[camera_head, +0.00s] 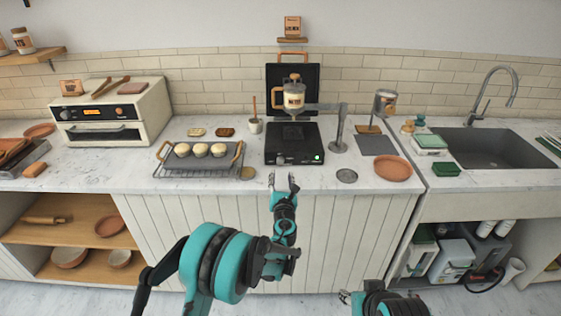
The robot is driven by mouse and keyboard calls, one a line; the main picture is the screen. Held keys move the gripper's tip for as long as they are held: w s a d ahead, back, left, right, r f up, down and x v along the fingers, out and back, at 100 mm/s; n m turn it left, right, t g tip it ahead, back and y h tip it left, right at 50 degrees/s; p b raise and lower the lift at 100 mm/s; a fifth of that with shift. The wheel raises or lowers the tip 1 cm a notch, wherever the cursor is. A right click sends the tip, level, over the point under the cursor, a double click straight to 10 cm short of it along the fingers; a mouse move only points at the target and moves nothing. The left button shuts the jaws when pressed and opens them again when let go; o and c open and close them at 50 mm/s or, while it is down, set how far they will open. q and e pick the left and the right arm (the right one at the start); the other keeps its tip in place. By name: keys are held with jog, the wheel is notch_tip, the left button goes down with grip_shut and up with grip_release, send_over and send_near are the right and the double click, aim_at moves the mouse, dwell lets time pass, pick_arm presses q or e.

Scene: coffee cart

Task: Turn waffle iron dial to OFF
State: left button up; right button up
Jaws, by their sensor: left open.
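The waffle iron (294,142) is a black square unit on the white counter, with its lid (283,80) raised upright behind it. Its front panel carries a small dial (280,160) at the left and a lit green light (317,157) at the right. The dial's pointer is too small to read. My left gripper (283,179) is open and empty, just in front of and below the dial, apart from it. My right gripper (345,297) is low at the bottom of the view, away from the counter; its fingers are too small to judge.
A batter dispenser (293,95) hangs over the iron on a grey stand (338,128). A rack with buns (200,150) is at the left, a brown round plate (393,168) at the right. An oven (112,110) and a sink (492,148) lie farther out. The counter's front edge is close.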

aim_at(280, 163)
pick_arm(q)
jog(key=w+b, duration=0.2)
jog(key=w, duration=0.4)
jog(key=shift+w+a, duration=0.1)
jog(key=shift+a, duration=0.1)
jog(key=shift+w+r, duration=0.1)
jog(key=shift+w, duration=0.3)
grip_shut()
